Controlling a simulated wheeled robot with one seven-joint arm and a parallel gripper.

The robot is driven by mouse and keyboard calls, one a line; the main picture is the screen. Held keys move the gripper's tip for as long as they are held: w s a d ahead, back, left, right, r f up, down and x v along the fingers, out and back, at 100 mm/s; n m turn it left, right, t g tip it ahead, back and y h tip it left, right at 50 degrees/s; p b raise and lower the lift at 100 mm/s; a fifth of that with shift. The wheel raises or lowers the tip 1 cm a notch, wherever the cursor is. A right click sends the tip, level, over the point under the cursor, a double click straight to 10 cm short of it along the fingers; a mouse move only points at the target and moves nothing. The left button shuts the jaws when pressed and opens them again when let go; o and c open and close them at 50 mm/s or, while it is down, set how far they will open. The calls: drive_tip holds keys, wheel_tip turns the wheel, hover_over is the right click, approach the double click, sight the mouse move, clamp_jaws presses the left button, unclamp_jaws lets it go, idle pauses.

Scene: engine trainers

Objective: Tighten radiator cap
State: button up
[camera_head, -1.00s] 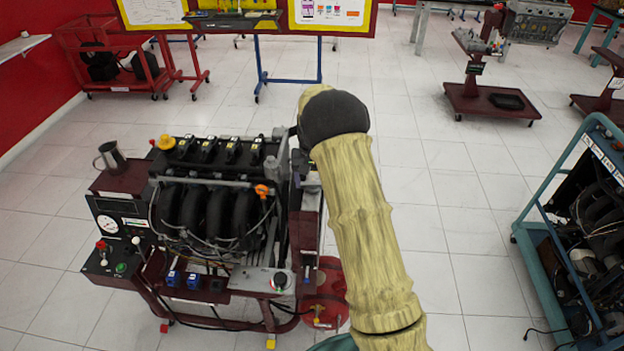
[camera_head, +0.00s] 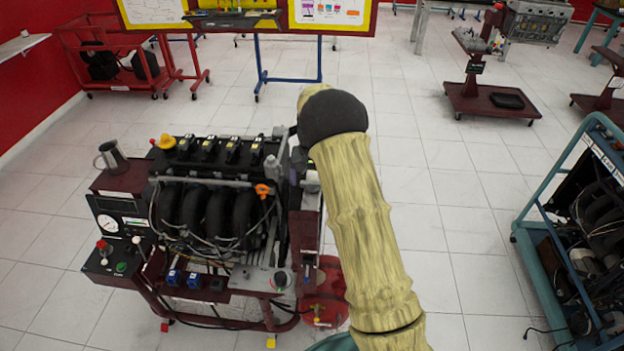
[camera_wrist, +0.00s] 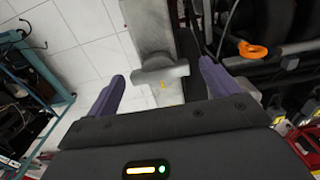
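A pale grey metal cap-like piece (camera_wrist: 160,73), which looks like the radiator cap, shows in the wrist view on a long grey metal part (camera_wrist: 150,22). My gripper (camera_wrist: 158,84) is open, with its two purple fingers apart on either side of the grey piece. The piece appears beyond the fingertips, and I cannot tell if either finger touches it. In the head view a small pale fitting (camera_head: 311,181) sits on the right side of the engine trainer (camera_head: 215,180).
An orange clip (camera_wrist: 253,50) and engine hoses lie right of the gripper. A teal-framed trainer (camera_head: 545,230) stands at the right. Tiled floor (camera_head: 450,220) between them is open.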

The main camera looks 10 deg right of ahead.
sight(313, 183)
wheel_tip(313, 183, up, 17)
drive_tip(key=b, duration=0.2)
drive_tip(key=shift+r, duration=0.2)
drive_tip(key=shift+s, duration=0.1)
idle(0.4)
drive_tip(key=s+f+n+t, duration=0.1)
drive_tip(key=s+f, duration=0.2)
drive_tip(key=s, duration=0.7)
drive_tip(key=s+f+n, duration=0.1)
drive_tip(key=s+f, duration=0.2)
drive_tip(key=s, duration=0.6)
drive_tip(key=s+f+n+t, duration=0.1)
drive_tip(key=s+f, duration=0.3)
drive_tip(key=s, duration=0.6)
drive_tip(key=shift+s+n+t, duration=0.3)
drive_tip(key=shift+n, duration=0.1)
